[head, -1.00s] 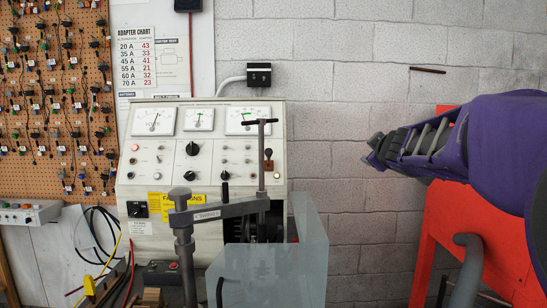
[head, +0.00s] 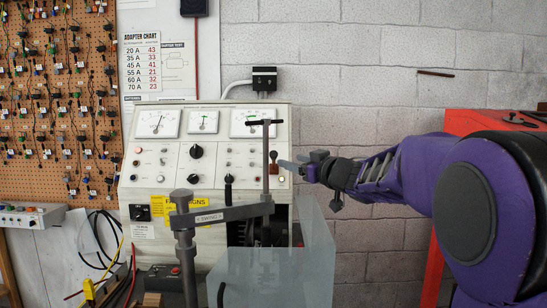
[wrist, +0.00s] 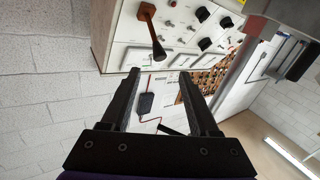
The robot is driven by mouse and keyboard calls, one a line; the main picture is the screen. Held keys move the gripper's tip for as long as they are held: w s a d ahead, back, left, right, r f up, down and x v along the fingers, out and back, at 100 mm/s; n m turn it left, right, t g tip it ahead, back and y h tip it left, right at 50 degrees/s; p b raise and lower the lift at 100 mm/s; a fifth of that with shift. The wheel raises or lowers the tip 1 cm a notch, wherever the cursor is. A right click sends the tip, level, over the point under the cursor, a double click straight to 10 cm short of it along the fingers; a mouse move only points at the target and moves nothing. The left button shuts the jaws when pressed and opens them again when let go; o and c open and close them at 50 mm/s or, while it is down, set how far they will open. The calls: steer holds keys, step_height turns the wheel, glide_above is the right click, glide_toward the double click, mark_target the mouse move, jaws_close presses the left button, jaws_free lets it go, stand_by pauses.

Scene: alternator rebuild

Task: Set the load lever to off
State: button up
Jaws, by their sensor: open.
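The load lever (head: 273,160) seems to be the small brown-and-dark lever at the right side of the test bench panel (head: 215,155). In the wrist view the lever (wrist: 153,32) has a brown end and a dark tapered end, which points toward the gap between my fingers. My gripper (head: 296,168) is open and empty just right of the lever. In the wrist view my gripper (wrist: 159,74) has its fingertips apart, with the lever beyond them and not between them. I see no readable on or off mark by the lever.
A grey clamp post with a T-handle (head: 265,165) stands in front of the panel, close left of the lever. A clear guard (head: 280,265) is below my gripper. A red cabinet (head: 470,122) stands at the right.

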mark_target(275, 155)
steer(key=x, duration=1)
steer(key=shift+w+a, duration=0.2)
steer(key=shift+w, duration=0.15)
jaws_close()
stand_by(0.9)
